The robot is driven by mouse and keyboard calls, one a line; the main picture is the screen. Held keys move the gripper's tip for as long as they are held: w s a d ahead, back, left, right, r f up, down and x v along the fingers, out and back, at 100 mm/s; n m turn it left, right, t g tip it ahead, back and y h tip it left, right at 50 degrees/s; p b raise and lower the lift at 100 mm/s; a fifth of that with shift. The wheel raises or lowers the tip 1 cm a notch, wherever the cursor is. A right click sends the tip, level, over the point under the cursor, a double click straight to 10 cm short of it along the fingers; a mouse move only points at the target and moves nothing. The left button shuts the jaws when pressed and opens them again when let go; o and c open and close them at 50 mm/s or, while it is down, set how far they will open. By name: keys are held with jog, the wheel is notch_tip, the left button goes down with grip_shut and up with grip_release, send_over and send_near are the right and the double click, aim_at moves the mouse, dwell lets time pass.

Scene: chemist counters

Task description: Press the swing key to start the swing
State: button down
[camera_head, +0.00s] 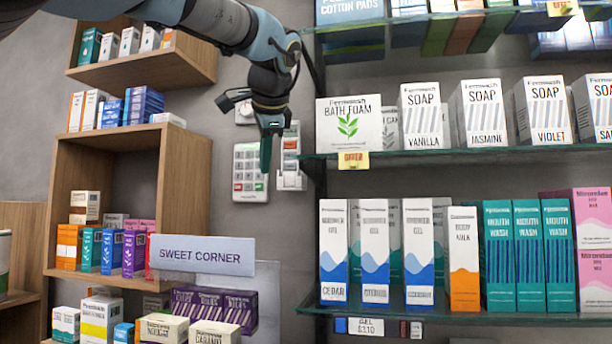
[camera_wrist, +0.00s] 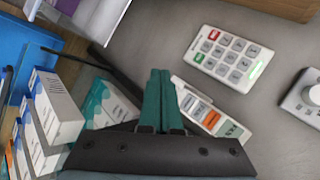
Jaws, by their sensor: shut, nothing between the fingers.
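My gripper (camera_head: 265,158) is shut and empty, its green fingers pointing down in front of the grey wall between the wooden shelves and the glass shelves. In the wrist view its fingertips (camera_wrist: 160,74) are together. A white keypad (camera_head: 250,172) with a red key, a green key and several grey keys is on the wall behind the fingers; it also shows in the wrist view (camera_wrist: 228,58). A narrow white panel (camera_head: 291,150) with coloured keys is just right of it, and in the wrist view (camera_wrist: 205,108) the fingers partly hide it. I cannot read which key is the swing key. Contact is not visible.
A white knob unit (camera_wrist: 303,96) is on the wall near the keypad. Glass shelves (camera_head: 470,151) with soap boxes stand close on the right. A wooden shelf unit (camera_head: 183,190) with small boxes stands left. A "SWEET CORNER" sign (camera_head: 203,254) is below left.

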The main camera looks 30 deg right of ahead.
aim_at(290, 167)
jog(key=shift+s+d+r+h, duration=0.3)
jog(key=shift+s+d+r, duration=0.45)
jog(key=shift+d, duration=0.1)
jog(key=w+d+p, duration=0.3)
jog(key=w+d, duration=0.2)
jog(key=shift+w+p, duration=0.25)
jog(key=shift+p, duration=0.15)
jog(key=shift+w+d, duration=0.45)
jog(key=shift+d, duration=0.05)
jog(key=shift+f, duration=0.1)
jog(key=shift+w+p, duration=0.1)
jog(key=shift+p, duration=0.35)
dwell(0.8)
jog(key=shift+w+d, duration=0.2)
jog(key=shift+d, duration=0.1)
